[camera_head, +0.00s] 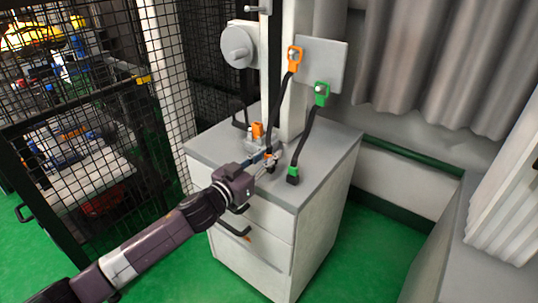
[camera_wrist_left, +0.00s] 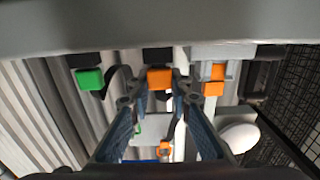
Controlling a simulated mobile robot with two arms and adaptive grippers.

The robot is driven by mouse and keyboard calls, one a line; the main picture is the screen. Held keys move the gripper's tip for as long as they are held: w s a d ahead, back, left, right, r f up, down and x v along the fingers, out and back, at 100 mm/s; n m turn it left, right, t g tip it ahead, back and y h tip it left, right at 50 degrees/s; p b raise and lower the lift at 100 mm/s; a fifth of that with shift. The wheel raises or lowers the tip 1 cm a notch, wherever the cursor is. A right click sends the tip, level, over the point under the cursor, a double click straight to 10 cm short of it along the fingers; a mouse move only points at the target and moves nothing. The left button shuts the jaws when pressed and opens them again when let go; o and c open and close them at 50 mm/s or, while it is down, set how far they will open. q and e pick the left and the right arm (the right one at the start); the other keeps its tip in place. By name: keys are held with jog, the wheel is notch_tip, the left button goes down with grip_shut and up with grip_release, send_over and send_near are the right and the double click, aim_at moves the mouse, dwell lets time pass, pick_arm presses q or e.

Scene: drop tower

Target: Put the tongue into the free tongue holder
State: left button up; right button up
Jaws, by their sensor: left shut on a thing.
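My left gripper (camera_head: 268,160) reaches over the cabinet top. In the left wrist view its two fingers (camera_wrist_left: 158,98) are closed in around an orange block (camera_wrist_left: 160,79) with a black upper part. An orange tongue (camera_head: 294,58) hangs on the wall panel, with a black strap running down towards my gripper. A green tongue (camera_head: 321,92) hangs lower right on the panel's edge. Its strap runs down to a green and black block (camera_head: 293,172), which also shows in the left wrist view (camera_wrist_left: 90,79). I cannot tell which holder is free.
Another orange block (camera_head: 257,129) sits at a grey fixture behind my gripper. A white round disc (camera_head: 237,46) is mounted left of the post. The cabinet top (camera_head: 325,150) is clear on the right. A mesh fence (camera_head: 100,100) stands at the left.

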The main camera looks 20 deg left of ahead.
dwell(0.4)
pick_arm(q)
jog(key=shift+f, duration=0.25)
jog(key=o, duration=0.9)
jog(key=shift+c, duration=0.2)
jog(key=shift+s+a, duration=0.25)
jog(key=shift+s, duration=0.35)
jog(key=v, duration=1)
jog(key=shift+s, duration=0.35)
jog(key=shift+a+r, duration=0.1)
